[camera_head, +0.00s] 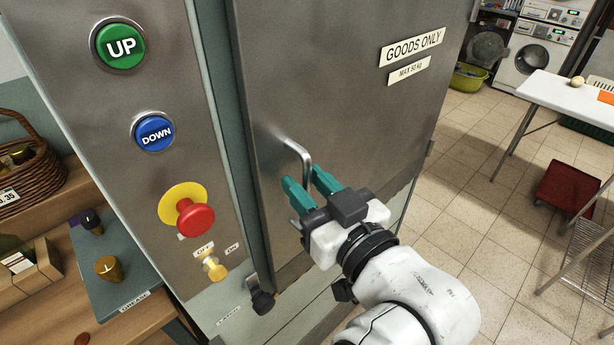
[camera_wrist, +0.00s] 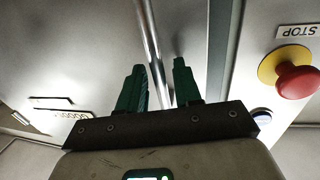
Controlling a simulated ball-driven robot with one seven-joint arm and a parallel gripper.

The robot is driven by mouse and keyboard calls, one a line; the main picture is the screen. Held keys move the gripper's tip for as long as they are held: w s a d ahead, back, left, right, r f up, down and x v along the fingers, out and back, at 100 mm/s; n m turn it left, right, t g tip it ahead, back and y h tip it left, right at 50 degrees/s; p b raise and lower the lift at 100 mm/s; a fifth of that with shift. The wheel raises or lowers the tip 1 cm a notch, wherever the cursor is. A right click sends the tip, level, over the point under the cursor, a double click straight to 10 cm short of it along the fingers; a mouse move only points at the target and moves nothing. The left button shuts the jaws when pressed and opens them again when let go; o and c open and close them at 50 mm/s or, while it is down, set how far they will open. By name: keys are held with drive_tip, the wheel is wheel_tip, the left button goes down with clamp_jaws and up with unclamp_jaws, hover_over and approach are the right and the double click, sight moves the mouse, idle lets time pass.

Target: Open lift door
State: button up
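The grey metal lift door (camera_head: 345,95) bears a "GOODS ONLY" sign and appears shut, or nearly so, against its frame. Its bent metal bar handle (camera_head: 302,155) is near the door's left edge. My gripper (camera_head: 304,181) is at the handle's lower part, with its teal fingers apart. In the wrist view the handle (camera_wrist: 151,40) runs down between the two fingers of my gripper (camera_wrist: 160,78). I see a gap between bar and right finger; contact at the left finger is unclear. The lower end of the handle is hidden behind the gripper.
Left of the door is a panel with a green UP button (camera_head: 120,47), a blue DOWN button (camera_head: 154,132) and a red stop button (camera_head: 193,219). A black-knobbed catch (camera_head: 262,302) is low by the door edge. Tiled floor (camera_head: 465,190) lies open to the right, before a white table (camera_head: 570,95).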

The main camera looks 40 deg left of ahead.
drive_tip(key=shift+w+a, duration=0.1)
drive_tip(key=shift+a, duration=0.2)
drive_tip(key=shift+c, duration=0.4)
clamp_jaws()
